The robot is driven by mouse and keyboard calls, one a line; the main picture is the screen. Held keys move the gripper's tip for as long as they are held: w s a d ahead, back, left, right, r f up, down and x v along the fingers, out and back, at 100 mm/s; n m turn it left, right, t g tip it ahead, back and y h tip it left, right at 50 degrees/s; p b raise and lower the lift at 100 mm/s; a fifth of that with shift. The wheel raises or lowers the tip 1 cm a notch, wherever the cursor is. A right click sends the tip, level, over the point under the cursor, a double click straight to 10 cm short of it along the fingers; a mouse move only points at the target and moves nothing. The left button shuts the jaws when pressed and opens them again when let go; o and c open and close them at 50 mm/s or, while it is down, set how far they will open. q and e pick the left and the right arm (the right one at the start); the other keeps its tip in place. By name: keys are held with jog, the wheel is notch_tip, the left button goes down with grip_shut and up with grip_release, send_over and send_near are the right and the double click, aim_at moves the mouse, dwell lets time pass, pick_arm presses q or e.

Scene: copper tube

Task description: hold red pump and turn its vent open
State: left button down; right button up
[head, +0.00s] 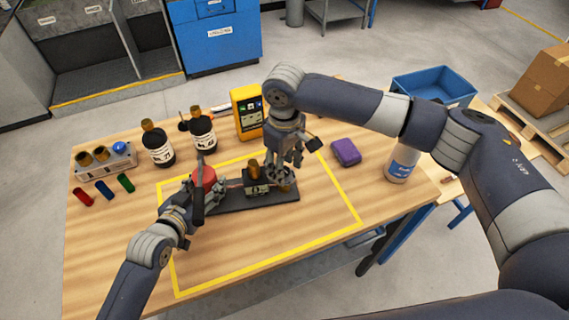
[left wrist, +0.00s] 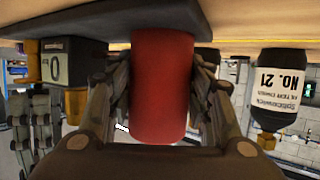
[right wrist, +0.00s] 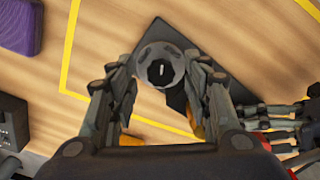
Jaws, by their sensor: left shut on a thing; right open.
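The red pump (head: 207,177) stands on a dark base plate (head: 240,204) on the wooden table. My left gripper (head: 200,192) is shut on the pump's red body (left wrist: 162,88), a finger on each side. A dark block with a pale label (head: 256,188) sits on the same plate, with a brass fitting (head: 253,167) on top. My right gripper (head: 281,172) points down at the right end of the plate and is open. In the right wrist view a round grey knob with a white mark (right wrist: 161,68) lies between its spread fingers. I cannot tell whether they touch it.
Behind stand two dark bottles (head: 157,147) (head: 203,132) and a yellow device (head: 247,112). A fittings tray (head: 105,160) and coloured cylinders (head: 104,190) are at the left. The table's front is clear.

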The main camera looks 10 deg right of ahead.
jog(key=shift+c, duration=0.5)
grip_shut()
jog(key=shift+n, duration=0.3)
jog(key=shift+d+n, duration=0.1)
jog(key=shift+n, duration=2.5)
jog(key=shift+w, duration=0.1)
jog(key=shift+o, duration=0.5)
grip_release()
